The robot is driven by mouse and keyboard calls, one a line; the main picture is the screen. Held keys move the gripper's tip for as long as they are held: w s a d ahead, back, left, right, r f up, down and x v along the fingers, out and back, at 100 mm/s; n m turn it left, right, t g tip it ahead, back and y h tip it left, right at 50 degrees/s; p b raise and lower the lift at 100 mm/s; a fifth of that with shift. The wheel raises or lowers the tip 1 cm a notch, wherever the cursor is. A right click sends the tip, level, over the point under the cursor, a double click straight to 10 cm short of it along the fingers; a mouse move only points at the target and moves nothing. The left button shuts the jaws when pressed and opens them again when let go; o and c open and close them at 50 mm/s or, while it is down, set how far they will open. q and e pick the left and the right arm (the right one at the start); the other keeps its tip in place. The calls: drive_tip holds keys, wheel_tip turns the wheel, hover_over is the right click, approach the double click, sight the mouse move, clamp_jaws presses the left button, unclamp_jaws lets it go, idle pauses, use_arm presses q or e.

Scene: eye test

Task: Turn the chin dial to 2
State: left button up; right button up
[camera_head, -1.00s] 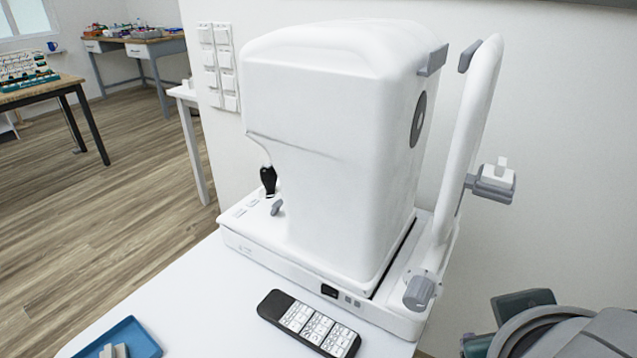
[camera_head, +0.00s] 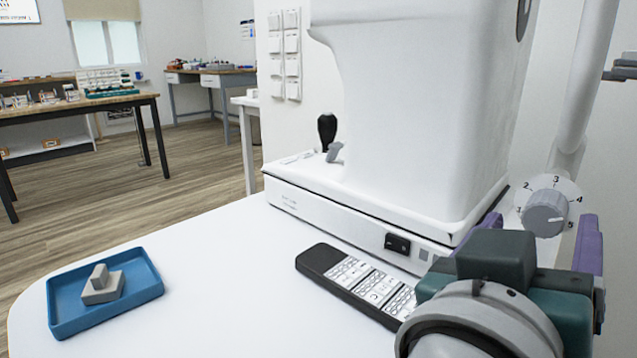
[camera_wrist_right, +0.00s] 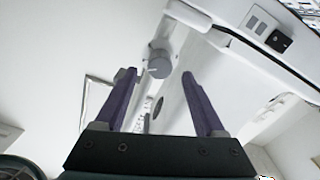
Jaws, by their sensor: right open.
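In the right wrist view the dial (camera_wrist_right: 160,65) shows between and just beyond the fingertips (camera_wrist_right: 156,76); I see no contact. My left gripper is not in view.
A black remote-like keypad (camera_head: 322,260) lies on the white table (camera_head: 215,270), partly behind my right wrist. A blue tray (camera_head: 70,322) holding a grey block (camera_head: 101,287) is at the left. A black joystick (camera_head: 327,130) stands on the machine's base. The table between tray and keypad is clear.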

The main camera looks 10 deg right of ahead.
sight(547, 204)
drive_tip(key=x, duration=0.7)
drive_tip(key=shift+d, duration=0.1)
clamp_jaws()
idle(0.4)
